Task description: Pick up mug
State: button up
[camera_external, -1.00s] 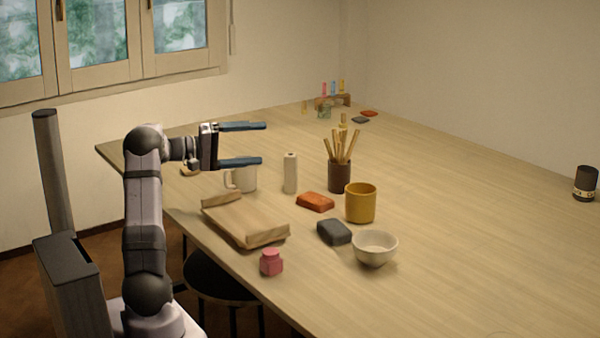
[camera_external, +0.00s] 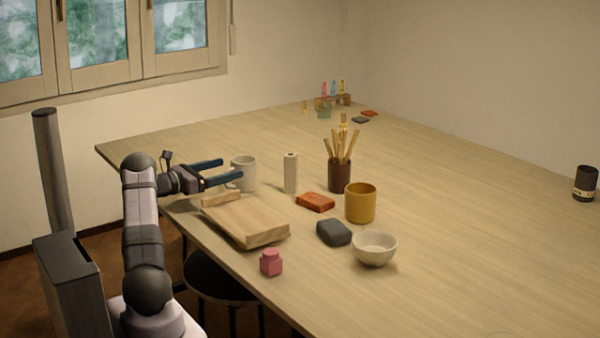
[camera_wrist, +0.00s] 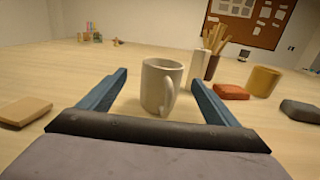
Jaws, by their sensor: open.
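The mug (camera_external: 244,173) is pale grey-white and stands upright on the table near its left edge. In the wrist view the mug (camera_wrist: 157,82) is straight ahead, with its handle facing toward me and slightly right. My gripper (camera_external: 231,170) is open, low over the table, with its blue fingers pointing at the mug. In the wrist view my gripper (camera_wrist: 158,80) has one finger on each side of the mug's line, and nothing is held. Whether the fingertips reach past the mug's near side is hard to tell.
A pale cylinder (camera_external: 290,173), a brush holder (camera_external: 340,176), an orange block (camera_external: 315,202), a yellow cup (camera_external: 360,203), a dark block (camera_external: 334,232), a bowl (camera_external: 374,249) and a pink jar (camera_external: 271,262) stand nearby.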

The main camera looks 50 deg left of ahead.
aim_at(229, 167)
jog(key=shift+w+d+p, duration=0.15)
jog(key=shift+w+p, duration=0.5)
jog(key=shift+w, duration=0.9)
jog(key=shift+w+d+f+p, duration=0.15)
jog(key=shift+w+p, duration=0.6)
jog(key=shift+w, duration=1.4)
jog(key=c, duration=1.1)
jog(key=shift+c, duration=1.3)
